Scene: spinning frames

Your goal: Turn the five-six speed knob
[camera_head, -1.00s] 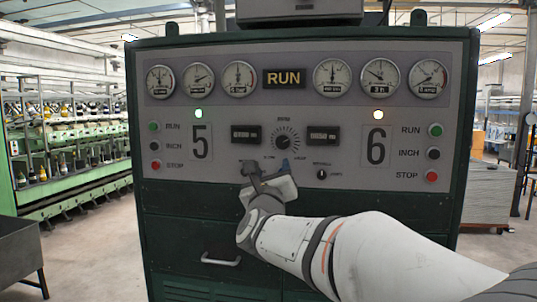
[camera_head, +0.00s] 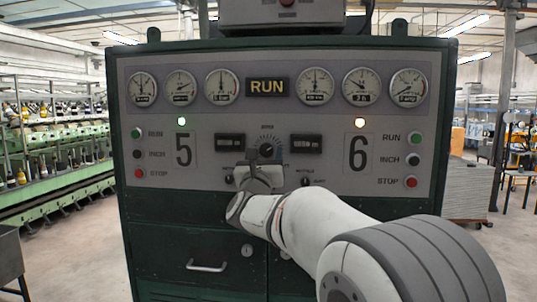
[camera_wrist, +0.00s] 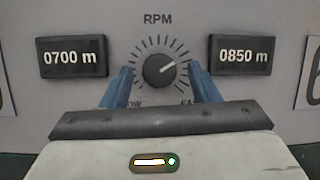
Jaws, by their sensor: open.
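The speed knob (camera_wrist: 159,69) is a dark round dial with a pale pointer line toward the upper right, ringed by tick marks under the label RPM. It sits between the 5 and 6 sections of the panel (camera_head: 215,178). In the head view the knob (camera_head: 267,149) is partly hidden by my gripper. My gripper (camera_wrist: 159,85) is open, its blue fingers to the left and right of the knob's lower part, with gaps on both sides. I cannot tell how far the fingertips are from the panel. My gripper also shows in the head view (camera_head: 264,160).
Displays reading 0700 m (camera_wrist: 75,57) and 0850 m (camera_wrist: 241,55) flank the knob. A small selector switch (camera_head: 305,182) is below right. Red stop buttons (camera_head: 139,173) (camera_head: 411,183) are at the outer sides. A drawer handle (camera_head: 207,266) protrudes below.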

